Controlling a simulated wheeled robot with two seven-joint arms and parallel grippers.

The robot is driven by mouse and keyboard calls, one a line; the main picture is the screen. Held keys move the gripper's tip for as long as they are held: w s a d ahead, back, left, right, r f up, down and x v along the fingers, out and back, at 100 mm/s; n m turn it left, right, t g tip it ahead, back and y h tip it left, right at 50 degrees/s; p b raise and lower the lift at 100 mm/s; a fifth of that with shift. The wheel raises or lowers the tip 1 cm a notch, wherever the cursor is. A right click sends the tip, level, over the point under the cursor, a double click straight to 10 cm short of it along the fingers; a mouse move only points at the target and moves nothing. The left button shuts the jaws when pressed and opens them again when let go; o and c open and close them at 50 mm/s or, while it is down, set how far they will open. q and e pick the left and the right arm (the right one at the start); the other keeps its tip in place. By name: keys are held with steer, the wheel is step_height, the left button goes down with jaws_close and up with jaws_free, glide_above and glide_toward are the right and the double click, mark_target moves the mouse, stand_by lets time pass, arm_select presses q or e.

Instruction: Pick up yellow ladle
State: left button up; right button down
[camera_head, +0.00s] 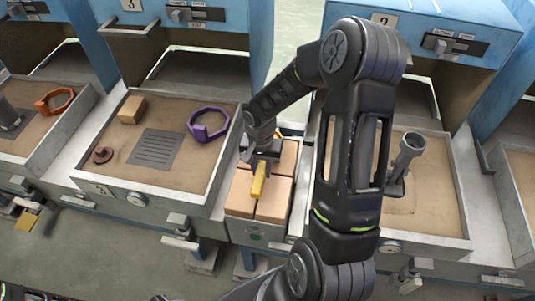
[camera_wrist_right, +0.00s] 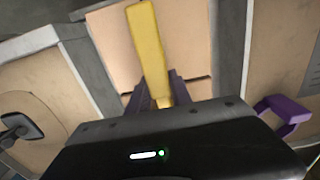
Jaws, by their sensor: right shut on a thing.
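The yellow ladle (camera_head: 258,182) is in my right gripper (camera_head: 264,157), over the narrow bin of tan blocks between two sand trays. In the right wrist view the ladle's long flat yellow bar (camera_wrist_right: 149,48) sticks out from between the fingers of my right gripper (camera_wrist_right: 158,95), which are shut on it. The ladle's other end is hidden by the gripper, and I cannot tell whether the ladle touches the blocks. My left gripper is not in view.
Tan blocks (camera_head: 274,208) fill the bin below. The left sand tray (camera_head: 180,205) holds a purple ring tool (camera_head: 208,124), a tan block (camera_head: 131,109) and a grate (camera_head: 155,148). A grey cup-ended tool (camera_head: 409,147) stands in the right tray. Blue cabinets (camera_head: 233,50) rise behind.

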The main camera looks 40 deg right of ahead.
steer(key=shift+r, duration=0.1)
stand_by(0.4)
steer(key=shift+w+r, duration=0.1)
steer(key=shift+r, duration=0.15)
step_height(320, 180, up, 9)
steer(key=shift+r+b, duration=0.2)
steer(key=shift+b, duration=0.4)
